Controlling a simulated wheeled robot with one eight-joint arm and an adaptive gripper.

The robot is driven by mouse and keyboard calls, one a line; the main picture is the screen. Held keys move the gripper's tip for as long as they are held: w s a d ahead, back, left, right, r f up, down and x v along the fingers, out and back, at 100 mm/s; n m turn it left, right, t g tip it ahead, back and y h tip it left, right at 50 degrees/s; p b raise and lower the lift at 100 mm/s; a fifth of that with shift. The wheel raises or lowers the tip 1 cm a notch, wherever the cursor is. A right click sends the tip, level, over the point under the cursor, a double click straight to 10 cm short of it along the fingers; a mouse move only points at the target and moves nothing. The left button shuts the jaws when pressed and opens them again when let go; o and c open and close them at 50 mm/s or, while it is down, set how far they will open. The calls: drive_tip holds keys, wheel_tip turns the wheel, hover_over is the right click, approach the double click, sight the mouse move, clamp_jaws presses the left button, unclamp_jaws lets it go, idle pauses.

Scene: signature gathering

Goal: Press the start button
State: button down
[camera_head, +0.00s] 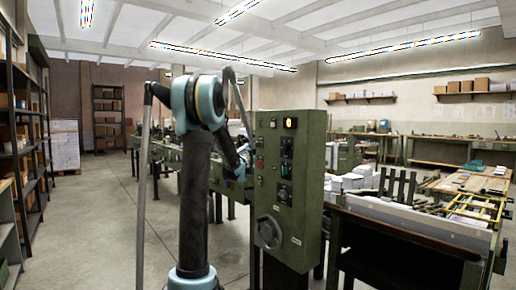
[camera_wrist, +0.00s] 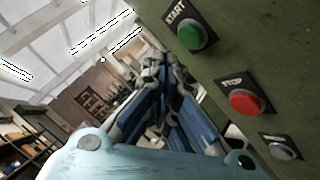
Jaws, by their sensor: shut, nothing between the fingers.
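The green start button (camera_wrist: 191,37) sits on a black plate marked START on the green control cabinet, at the upper right of the wrist view. My gripper (camera_wrist: 157,68) is shut and empty, its fingers pointing up the middle of the wrist view. It is left of the button in that view, with a visible gap; depth between them is hard to judge. In the head view the control cabinet (camera_head: 306,215) stands upright at the centre, and my arm reaches to its left side. The fingertips are not clear there.
A red stop button (camera_wrist: 244,102) sits below the start button, with a grey button (camera_wrist: 281,150) further down. A worktable (camera_head: 410,222) stands right; open floor (camera_head: 105,225) lies left.

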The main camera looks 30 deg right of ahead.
drive_tip(key=shift+d, duration=0.65)
drive_tip(key=shift+d, duration=0.1)
idle(1.0)
drive_tip(key=shift+d, duration=0.35)
drive_tip(key=shift+d+r, duration=0.1)
drive_tip(key=shift+d, duration=0.35)
idle(0.8)
drive_tip(key=shift+a, duration=0.15)
drive_tip(key=shift+s+a, duration=0.1)
drive_tip(key=shift+a, duration=0.65)
drive_tip(key=shift+s+a, duration=0.15)
drive_tip(key=shift+a, duration=2.35)
